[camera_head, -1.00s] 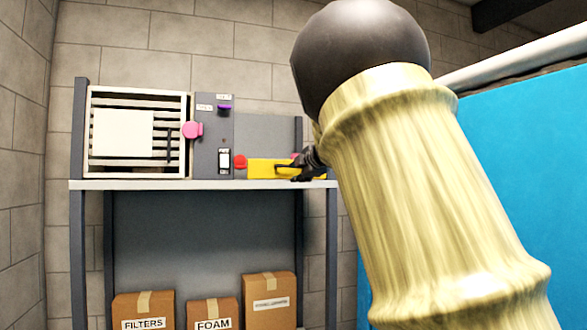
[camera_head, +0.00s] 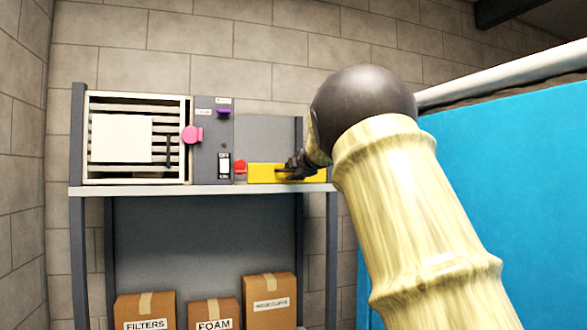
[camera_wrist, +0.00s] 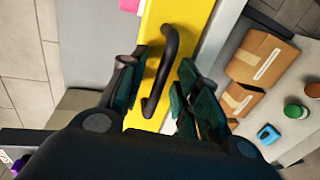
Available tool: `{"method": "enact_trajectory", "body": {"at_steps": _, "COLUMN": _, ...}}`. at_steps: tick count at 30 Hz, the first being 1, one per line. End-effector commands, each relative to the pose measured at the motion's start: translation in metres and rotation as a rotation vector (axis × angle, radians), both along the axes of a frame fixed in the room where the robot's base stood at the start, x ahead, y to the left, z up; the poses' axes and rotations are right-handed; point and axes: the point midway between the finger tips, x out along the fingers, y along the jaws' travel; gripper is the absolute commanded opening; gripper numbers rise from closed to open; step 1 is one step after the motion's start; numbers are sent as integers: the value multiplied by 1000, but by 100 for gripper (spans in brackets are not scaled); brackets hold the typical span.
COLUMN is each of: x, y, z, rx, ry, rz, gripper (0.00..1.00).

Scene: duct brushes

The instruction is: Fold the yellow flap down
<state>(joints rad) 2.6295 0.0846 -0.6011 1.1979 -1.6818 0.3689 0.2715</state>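The yellow flap (camera_head: 262,173) stands upright at the right end of the shelf unit in the head view. In the wrist view the yellow flap (camera_wrist: 190,22) runs up the middle, with a dark bar handle (camera_wrist: 165,62) on it. My gripper (camera_head: 290,172) is in front of the flap at its handle. In the wrist view my gripper (camera_wrist: 158,88) is open, with one finger on each side of the handle and gaps between.
Left of the flap are a red knob (camera_head: 240,167), a grey switch panel (camera_head: 212,150), a pink knob (camera_head: 192,134) and a slatted white frame (camera_head: 138,179). Cardboard boxes (camera_head: 213,313) sit below the shelf (camera_head: 150,190). A blue panel (camera_head: 490,180) stands at the right.

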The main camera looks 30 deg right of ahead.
Motion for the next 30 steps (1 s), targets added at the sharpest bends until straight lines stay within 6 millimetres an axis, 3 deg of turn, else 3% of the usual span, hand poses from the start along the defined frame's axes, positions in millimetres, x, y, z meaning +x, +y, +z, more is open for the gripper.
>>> {"method": "enact_trajectory", "body": {"at_steps": 12, "x": 6, "y": -2, "z": -2, "rx": 0, "ry": 0, "rz": 0, "gripper": 32}}
{"method": "enact_trajectory", "body": {"at_steps": 18, "x": 6, "y": -2, "z": -2, "rx": 0, "ry": 0, "rz": 0, "gripper": 0}}
{"method": "enact_trajectory", "body": {"at_steps": 30, "x": 7, "y": 1, "z": -4, "rx": -1, "ry": -6, "rz": 2, "gripper": 0}}
